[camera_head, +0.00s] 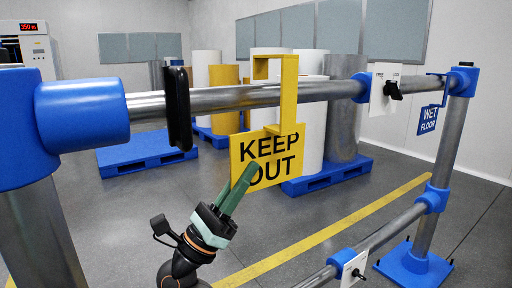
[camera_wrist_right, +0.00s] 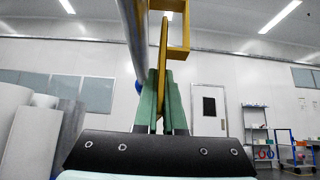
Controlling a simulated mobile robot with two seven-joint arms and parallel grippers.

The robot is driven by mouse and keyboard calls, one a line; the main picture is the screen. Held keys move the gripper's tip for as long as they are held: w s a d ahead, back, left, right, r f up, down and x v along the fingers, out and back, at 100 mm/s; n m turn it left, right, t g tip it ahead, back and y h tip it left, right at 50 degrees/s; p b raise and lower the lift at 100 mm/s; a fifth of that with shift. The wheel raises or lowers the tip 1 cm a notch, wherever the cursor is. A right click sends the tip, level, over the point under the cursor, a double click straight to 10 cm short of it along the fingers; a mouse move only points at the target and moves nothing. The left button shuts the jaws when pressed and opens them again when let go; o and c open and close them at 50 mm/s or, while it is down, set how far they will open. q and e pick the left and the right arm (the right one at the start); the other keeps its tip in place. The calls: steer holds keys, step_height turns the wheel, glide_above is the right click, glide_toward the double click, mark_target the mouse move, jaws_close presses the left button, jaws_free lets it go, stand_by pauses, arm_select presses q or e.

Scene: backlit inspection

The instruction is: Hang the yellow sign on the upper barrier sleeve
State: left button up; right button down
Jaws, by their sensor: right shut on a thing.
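The yellow KEEP OUT sign (camera_head: 265,160) is upright below the upper barrier rail (camera_head: 230,97), with its hook (camera_head: 289,95) rising in front of that rail. The hook's top bends back above the rail, and its short lip ends near the rail's upper edge. I cannot tell whether the hook touches the rail. My right gripper (camera_head: 240,185) is shut on the sign's lower left part. In the right wrist view, the green fingers (camera_wrist_right: 160,100) pinch the yellow plate (camera_wrist_right: 163,55), seen edge-on, with the rail (camera_wrist_right: 135,35) close to its left. My left gripper is out of view.
A black plate (camera_head: 178,108) sits on the rail left of the sign. A white clip panel (camera_head: 384,90) and a blue WET FLOOR sign (camera_head: 428,120) are to the right. Blue joints and posts frame the barrier, with a lower rail (camera_head: 392,228). Pallets with cylinders stand behind.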

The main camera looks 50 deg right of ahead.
steer(key=shift+s+a, duration=0.25)
steer(key=shift+s, duration=0.5)
steer(key=shift+s+a, duration=0.2)
steer(key=shift+s, duration=0.55)
steer(key=shift+s+a, duration=0.25)
steer(key=shift+s, duration=0.5)
